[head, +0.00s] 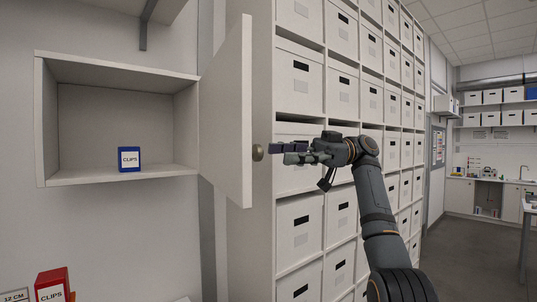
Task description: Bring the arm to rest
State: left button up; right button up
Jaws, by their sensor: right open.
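My right gripper (292,152) is in the middle of the head view, open and empty, with its fingers pointing left. Its arm comes up from the lower right. The fingertips are close to the round knob (257,152) on the open cabinet door (228,115); I cannot tell whether they touch it. The wall cabinet (118,178) stands open at the left. A blue box labelled CLIPS (129,159) stands upright on its floor. My left gripper is not in view.
A red box labelled CLIPS (52,284) stands at the lower left, cut off by the frame edge. A tall shelf of white storage boxes (300,80) is behind my right arm. Free floor (470,262) shows at the right, with a table (526,215) at the edge.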

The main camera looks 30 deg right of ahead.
jog(key=shift+d, duration=0.35)
jog(key=shift+a, duration=0.15)
